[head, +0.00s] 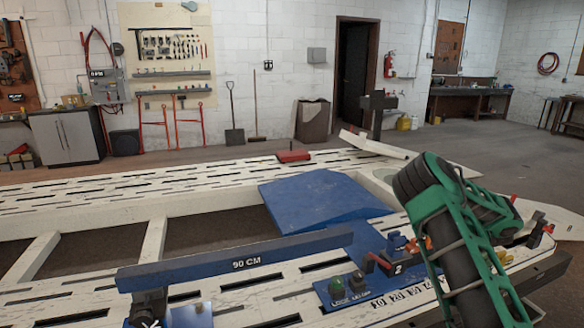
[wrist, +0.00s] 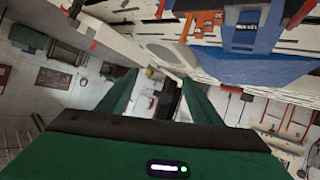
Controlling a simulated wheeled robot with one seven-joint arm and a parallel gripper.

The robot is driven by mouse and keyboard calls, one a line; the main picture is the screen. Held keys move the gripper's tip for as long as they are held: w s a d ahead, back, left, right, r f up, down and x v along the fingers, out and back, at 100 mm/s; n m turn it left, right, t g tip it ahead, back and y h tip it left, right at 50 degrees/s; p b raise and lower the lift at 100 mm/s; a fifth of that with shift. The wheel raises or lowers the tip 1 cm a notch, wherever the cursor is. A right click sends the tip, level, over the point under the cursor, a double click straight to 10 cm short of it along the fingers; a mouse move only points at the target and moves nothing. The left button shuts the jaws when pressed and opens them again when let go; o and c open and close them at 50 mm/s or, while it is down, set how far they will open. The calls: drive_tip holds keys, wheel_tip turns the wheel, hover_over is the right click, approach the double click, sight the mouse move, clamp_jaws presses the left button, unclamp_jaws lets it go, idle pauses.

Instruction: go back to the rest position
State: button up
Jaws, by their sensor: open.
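My gripper (wrist: 158,78) shows in the wrist view with its two green fingers spread apart. Nothing is between them. The fingers point out into the room, toward the far wall and doorway, and the wrist picture is upside down. In the head view my green and black arm (head: 462,230) is folded up at the right, over the right end of the frame bench (head: 190,205). I cannot make out the fingertips there.
A blue bar marked 90 CM (head: 236,262) spans the bench's near side. A blue plate (head: 325,200) lies behind it. Green and black knobs (head: 347,284) stand near my arm. A red object (head: 293,156) sits on the far rail. Open floor lies beyond the bench.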

drive_tip(key=s+r+m+g, duration=0.4)
drive_tip(key=s, duration=1)
drive_tip(key=s+a+r+g+y, duration=0.1)
drive_tip(key=s+a+r+g, duration=0.1)
drive_tip(key=s+a, duration=0.6)
drive_tip(key=s+a+r+g+y, duration=0.2)
drive_tip(key=s+a, duration=0.6)
drive_tip(key=s, duration=1.3)
drive_tip(key=s+a+r+g+y, duration=0.2)
drive_tip(key=s+a+r, duration=0.3)
drive_tip(key=s+a, duration=0.4)
drive_tip(key=s+g, duration=0.1)
drive_tip(key=s, duration=0.4)
drive_tip(key=shift+s+g, duration=0.35)
drive_tip(key=shift+g, duration=0.05)
drive_tip(key=shift+a, duration=0.1)
drive_tip(key=shift+w+f, duration=0.25)
drive_tip(key=shift+w, duration=0.35)
